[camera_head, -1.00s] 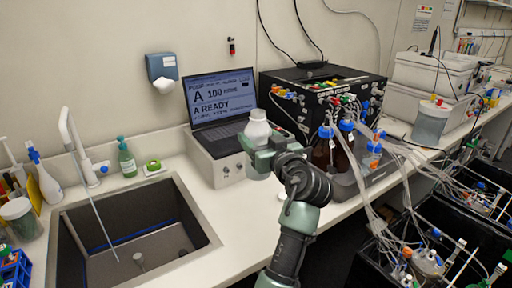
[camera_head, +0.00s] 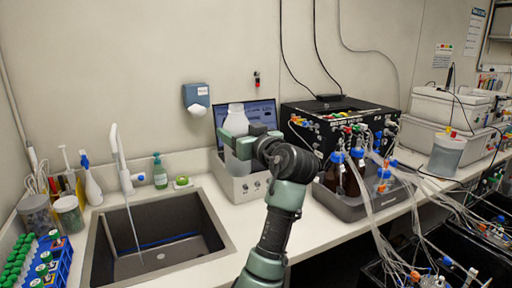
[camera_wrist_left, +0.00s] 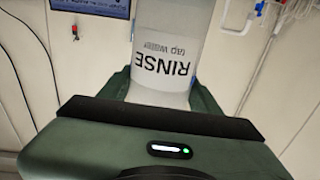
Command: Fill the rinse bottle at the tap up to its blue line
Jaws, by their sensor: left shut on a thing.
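The rinse bottle (camera_head: 236,118), a pale bottle with a white neck, stands upright in my left gripper (camera_head: 243,146), in front of the laptop screen. In the left wrist view the bottle (camera_wrist_left: 172,62) shows the label "RINSE tap water" upside down, between the green fingers, which are shut on it. Its blue line is not visible, and I cannot tell its water level. The white tap (camera_head: 122,160) stands at the sink, left of the bottle and well apart from it. A thin pale streak runs from the tap down into the dark sink (camera_head: 190,205). My right gripper is out of view.
A green soap bottle (camera_head: 159,171) and a white spray bottle (camera_head: 90,185) stand behind the sink. A grey box (camera_head: 243,184) is under my gripper. The black device (camera_head: 340,118) and brown bottles in a tray are to the right.

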